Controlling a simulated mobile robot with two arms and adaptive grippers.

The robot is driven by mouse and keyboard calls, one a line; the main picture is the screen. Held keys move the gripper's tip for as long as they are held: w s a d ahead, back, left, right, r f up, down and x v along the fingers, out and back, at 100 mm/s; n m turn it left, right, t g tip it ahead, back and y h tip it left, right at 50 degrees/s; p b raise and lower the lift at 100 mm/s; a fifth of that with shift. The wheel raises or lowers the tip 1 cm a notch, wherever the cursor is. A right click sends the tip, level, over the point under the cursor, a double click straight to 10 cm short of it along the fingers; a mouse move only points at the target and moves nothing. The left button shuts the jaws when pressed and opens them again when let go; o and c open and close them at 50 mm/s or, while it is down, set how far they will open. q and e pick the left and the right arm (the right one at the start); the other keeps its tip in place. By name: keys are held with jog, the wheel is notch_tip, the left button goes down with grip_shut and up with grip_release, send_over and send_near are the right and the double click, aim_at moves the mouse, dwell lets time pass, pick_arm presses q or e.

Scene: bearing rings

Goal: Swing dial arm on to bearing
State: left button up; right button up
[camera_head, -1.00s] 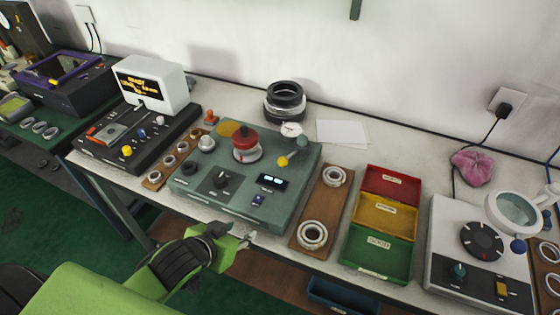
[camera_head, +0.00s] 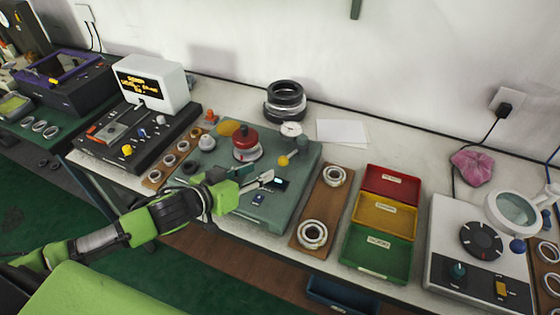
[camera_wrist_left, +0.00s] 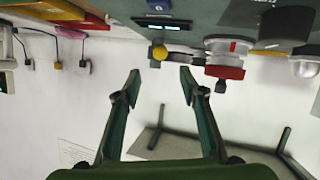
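The dial arm carries a white-faced dial gauge (camera_head: 291,129) and a yellow ball knob (camera_head: 283,160), to the right of the red-capped bearing spindle (camera_head: 246,145) on the green tester (camera_head: 220,213). The gauge is apart from the spindle. My left gripper (camera_head: 268,180) is over the tester's front, short of the knob. In the left wrist view, whose picture is upside down, the gripper fingers (camera_wrist_left: 160,78) are spread and empty. The yellow knob (camera_wrist_left: 160,53) shows between and beyond the fingertips, and the red cap (camera_wrist_left: 225,71) is to their right. My right gripper is in neither view.
A wooden board with two bearing rings (camera_head: 312,234) lies right of the tester. Red, yellow and green bins (camera_head: 379,256) stand beyond it. A black device with a screen (camera_head: 150,80) stands left. Black rings (camera_head: 285,100) are stacked behind.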

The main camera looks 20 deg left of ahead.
aim_at(280, 162)
pick_arm(q)
jog(key=p+x, duration=0.1)
jog(key=x, duration=1)
jog(key=shift+s, duration=0.1)
jog(key=shift+c, duration=0.5)
grip_shut()
